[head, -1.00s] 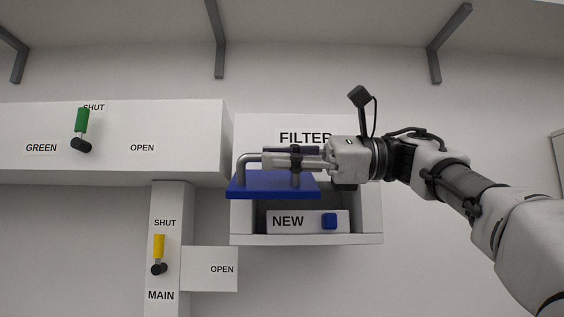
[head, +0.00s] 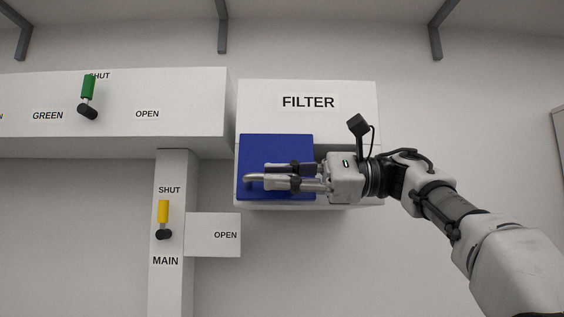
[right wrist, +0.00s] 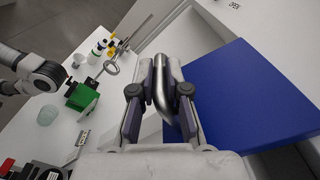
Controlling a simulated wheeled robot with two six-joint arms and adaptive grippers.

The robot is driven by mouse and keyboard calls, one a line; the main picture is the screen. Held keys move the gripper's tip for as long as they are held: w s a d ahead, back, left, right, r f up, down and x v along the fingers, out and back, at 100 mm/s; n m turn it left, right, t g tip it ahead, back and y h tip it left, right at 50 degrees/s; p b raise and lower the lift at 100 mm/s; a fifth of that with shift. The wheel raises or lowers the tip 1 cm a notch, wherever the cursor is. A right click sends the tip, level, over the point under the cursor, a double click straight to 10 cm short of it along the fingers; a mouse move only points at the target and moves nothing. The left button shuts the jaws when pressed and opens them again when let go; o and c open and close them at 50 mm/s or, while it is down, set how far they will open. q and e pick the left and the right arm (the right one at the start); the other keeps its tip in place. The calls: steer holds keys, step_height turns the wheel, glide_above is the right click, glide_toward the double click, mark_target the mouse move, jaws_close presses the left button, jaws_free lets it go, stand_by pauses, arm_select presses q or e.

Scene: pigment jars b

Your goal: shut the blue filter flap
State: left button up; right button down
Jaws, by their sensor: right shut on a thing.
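The blue filter flap (head: 262,150) hangs down over the left part of the opening under the FILTER label (head: 308,102). It also shows as a broad blue panel in the right wrist view (right wrist: 245,100). My right gripper (head: 268,176) is in front of the flap, shut on its bent metal handle (right wrist: 163,85). The fingers lie on both sides of the bar. I cannot tell whether the flap sits flush against the box. The flap and my gripper hide most of the opening. My left gripper is not in the head view.
At left are a green lever (head: 88,88) and a yellow lever (head: 163,212), both by SHUT labels. The right wrist view shows a white work surface below with a green block (right wrist: 82,97), small jars and cups.

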steer(key=shift+w+f, duration=0.35)
steer(key=shift+w, duration=0.05)
steer(key=shift+w+f+n+p, duration=0.3)
steer(key=shift+w+f+n, duration=0.2)
steer(key=shift+w+n, duration=0.2)
steer(key=c, duration=1.2)
jaws_free()
steer(key=shift+w, duration=0.1)
steer(key=shift+s+r, duration=0.2)
